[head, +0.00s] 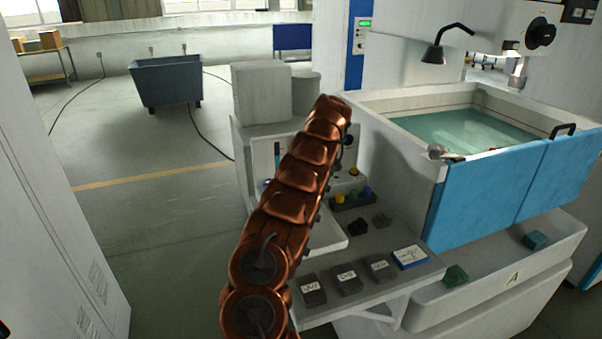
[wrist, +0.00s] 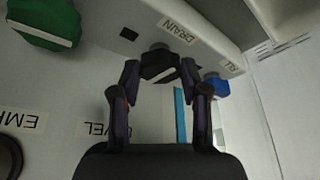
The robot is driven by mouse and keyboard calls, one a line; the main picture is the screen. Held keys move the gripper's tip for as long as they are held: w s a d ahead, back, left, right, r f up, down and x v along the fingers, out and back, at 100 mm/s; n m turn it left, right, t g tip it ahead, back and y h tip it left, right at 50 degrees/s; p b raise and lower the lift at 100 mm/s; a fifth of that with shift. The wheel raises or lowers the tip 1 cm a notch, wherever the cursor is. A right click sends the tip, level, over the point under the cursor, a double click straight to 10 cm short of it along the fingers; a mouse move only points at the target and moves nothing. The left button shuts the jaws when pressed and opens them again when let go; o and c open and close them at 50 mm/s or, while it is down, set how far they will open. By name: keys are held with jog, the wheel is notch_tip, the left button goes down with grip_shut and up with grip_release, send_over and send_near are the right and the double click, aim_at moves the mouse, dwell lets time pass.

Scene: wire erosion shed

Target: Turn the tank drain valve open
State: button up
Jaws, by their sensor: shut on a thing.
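In the wrist view a dark knob (wrist: 158,66) with a pale line across its face sits under a label reading DRAIN (wrist: 177,31); this is the drain valve. The line runs slantwise in the picture. My gripper (wrist: 160,72) has one finger on each side of the knob and is shut on it. In the head view my arm hides the valve and most of my gripper. The tank (head: 372,102) with greenish water stands at the right.
A green knob (wrist: 44,22) and a blue knob (wrist: 217,86) flank the valve in the wrist view. A shelf with labelled dark blocks (head: 347,281) and a blue-edged card (head: 411,257) lies right of my arm. A blue cart (head: 167,82) stands on open floor behind.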

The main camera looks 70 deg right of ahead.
jog(key=shift+n+p, duration=0.35)
jog(key=shift+n, duration=0.35)
jog(key=o, duration=0.9)
jog(key=shift+v, duration=3.65)
jog(key=shift+s+d, duration=0.15)
jog(key=shift+d, duration=0.05)
